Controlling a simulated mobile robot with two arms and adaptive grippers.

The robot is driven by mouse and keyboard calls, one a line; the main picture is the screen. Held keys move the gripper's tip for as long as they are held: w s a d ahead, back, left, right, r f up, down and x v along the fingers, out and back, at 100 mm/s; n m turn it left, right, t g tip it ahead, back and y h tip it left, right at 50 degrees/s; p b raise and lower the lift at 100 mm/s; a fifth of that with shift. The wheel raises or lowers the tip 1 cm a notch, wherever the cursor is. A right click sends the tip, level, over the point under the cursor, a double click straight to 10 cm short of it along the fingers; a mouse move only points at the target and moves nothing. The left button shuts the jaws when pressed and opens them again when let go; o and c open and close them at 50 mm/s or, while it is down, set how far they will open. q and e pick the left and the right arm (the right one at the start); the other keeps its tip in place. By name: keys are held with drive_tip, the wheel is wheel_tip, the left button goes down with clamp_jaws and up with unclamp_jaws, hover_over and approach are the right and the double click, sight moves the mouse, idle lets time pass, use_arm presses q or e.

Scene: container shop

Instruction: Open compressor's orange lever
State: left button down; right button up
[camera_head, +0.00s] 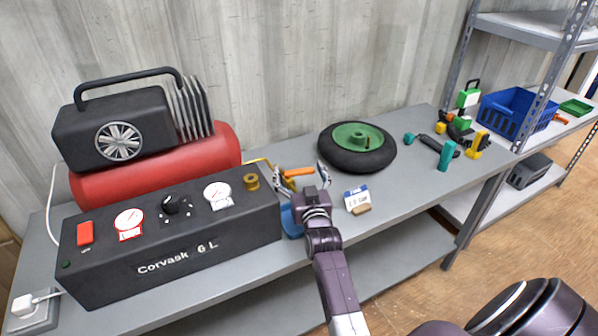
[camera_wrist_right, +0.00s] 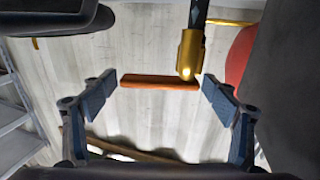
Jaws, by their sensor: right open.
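The compressor has a red tank (camera_head: 155,170), a black motor and a dark control box (camera_head: 170,250) at the left of the bench. Its orange lever (camera_head: 298,172) is right of the box. My right gripper (camera_head: 302,177) is at the lever with its fingers spread. In the right wrist view, the orange lever (camera_wrist_right: 158,82) lies crosswise between the open fingertips (camera_wrist_right: 162,86), joined to a brass fitting (camera_wrist_right: 189,55) at its right end. Small gaps show between the lever ends and the fingers; whether they touch in depth is unclear. My left gripper is out of view.
A wheel with a green hub (camera_head: 357,142) lies on the bench behind and right of my right gripper. A small card (camera_head: 356,197) and block are close right. Tools, a blue crate (camera_head: 512,112) and shelving are farther right. A wall stands behind.

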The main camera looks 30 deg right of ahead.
sight(299, 171)
drive_tip(key=shift+r, duration=5)
